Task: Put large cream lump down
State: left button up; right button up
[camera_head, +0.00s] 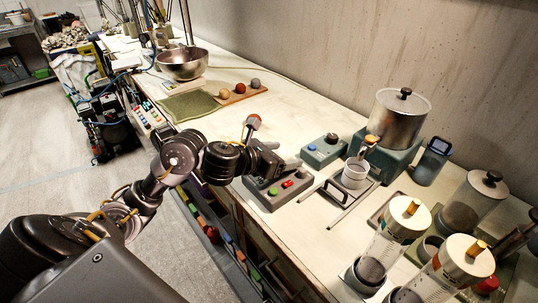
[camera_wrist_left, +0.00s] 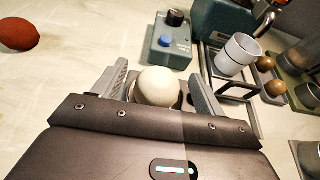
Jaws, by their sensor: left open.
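The large cream lump (camera_wrist_left: 158,86) is a smooth, pale ball in the left wrist view. It sits between the two spread fingers of my left gripper (camera_wrist_left: 160,82). The fingers stand apart on either side of it, and its lower part is hidden by the gripper body. I cannot tell what it rests on. In the head view my left gripper (camera_head: 287,164) is low over the bench, close to the grey button box, and the cream lump cannot be made out there. My right gripper is not in view.
A grey box with red and green buttons (camera_head: 278,190) and a teal box with a blue knob (camera_head: 323,150) are close to the gripper. A white cup (camera_head: 355,172) stands on a frame to the right. A red lump (camera_wrist_left: 18,34) lies left. Three lumps sit on a board (camera_head: 238,96).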

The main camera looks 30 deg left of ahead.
aim_at(279, 154)
pick_arm(q)
jog(key=p+v, duration=0.1)
jog(key=v, duration=0.4)
jog(key=shift+r, duration=0.15)
jog(key=p+v, duration=0.3)
jog(key=p, duration=0.2)
jog(key=shift+s+r, duration=0.1)
jog(key=p+v, duration=0.2)
jog(key=p, duration=0.1)
jog(key=shift+s, duration=0.1)
jog(key=shift+s+a+r+p, duration=0.1)
jog(key=shift+s+a+p, duration=0.2)
jog(key=shift+s+p, duration=0.3)
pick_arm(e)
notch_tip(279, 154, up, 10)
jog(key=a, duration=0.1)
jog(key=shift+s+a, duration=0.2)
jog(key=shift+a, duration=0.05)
pick_arm(q)
jog(key=shift+d, duration=0.1)
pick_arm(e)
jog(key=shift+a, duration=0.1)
